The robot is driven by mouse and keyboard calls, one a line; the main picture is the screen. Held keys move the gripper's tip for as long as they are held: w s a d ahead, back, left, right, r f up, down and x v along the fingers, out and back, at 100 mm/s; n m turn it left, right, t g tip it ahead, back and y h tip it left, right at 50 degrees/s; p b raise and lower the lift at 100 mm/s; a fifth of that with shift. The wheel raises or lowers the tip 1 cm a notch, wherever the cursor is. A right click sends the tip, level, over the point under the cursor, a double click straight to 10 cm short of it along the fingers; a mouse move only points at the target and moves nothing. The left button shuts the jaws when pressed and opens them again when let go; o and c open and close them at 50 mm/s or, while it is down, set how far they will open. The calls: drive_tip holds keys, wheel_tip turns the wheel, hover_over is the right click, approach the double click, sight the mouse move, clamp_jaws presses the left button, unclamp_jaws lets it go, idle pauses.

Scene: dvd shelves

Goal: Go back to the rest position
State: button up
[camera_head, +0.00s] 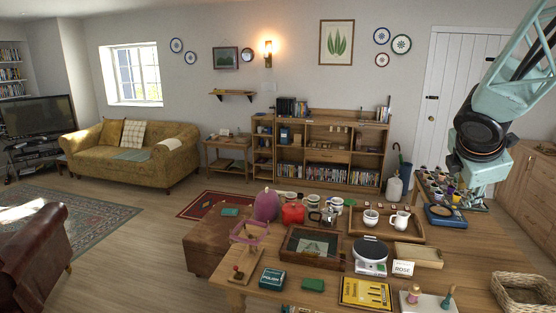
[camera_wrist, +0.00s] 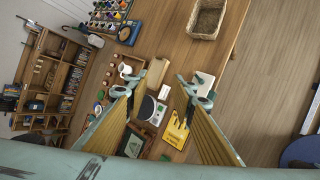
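My gripper (camera_wrist: 158,80) shows in the wrist view with its two yellow-brown fingers spread apart and nothing between them. It is open and hangs above the room, with the wooden table (camera_wrist: 204,62) well below it. In the head view my pale teal arm comes down from the upper right, with a black joint in front of the white door. The fingers cannot be made out there.
The table (camera_head: 455,264) carries a scale (camera_head: 370,255), a wooden box (camera_head: 310,247), a yellow box (camera_head: 366,293), mugs and a wicker basket (camera_head: 522,292). A shelf unit (camera_head: 328,156) stands against the back wall. Open floor lies at left, beside the sofa (camera_head: 130,160).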

drive_tip(key=s+a+m+g+y+b, duration=0.1)
drive_tip(key=s+a+m+y, duration=0.2)
drive_tip(key=s+a+m, duration=0.5)
drive_tip(key=s+a+f+m+g+y+b, duration=0.1)
drive_tip(key=s+a+m, duration=0.7)
drive_tip(key=s+a, duration=1.7)
drive_tip(key=s+y+b, duration=0.1)
drive_tip(key=s, duration=0.4)
drive_tip(key=shift+s+f+y, duration=0.15)
drive_tip(key=shift+f+y, duration=0.15)
drive_tip(key=shift+y, duration=0.1)
drive_tip(key=shift+a, duration=0.1)
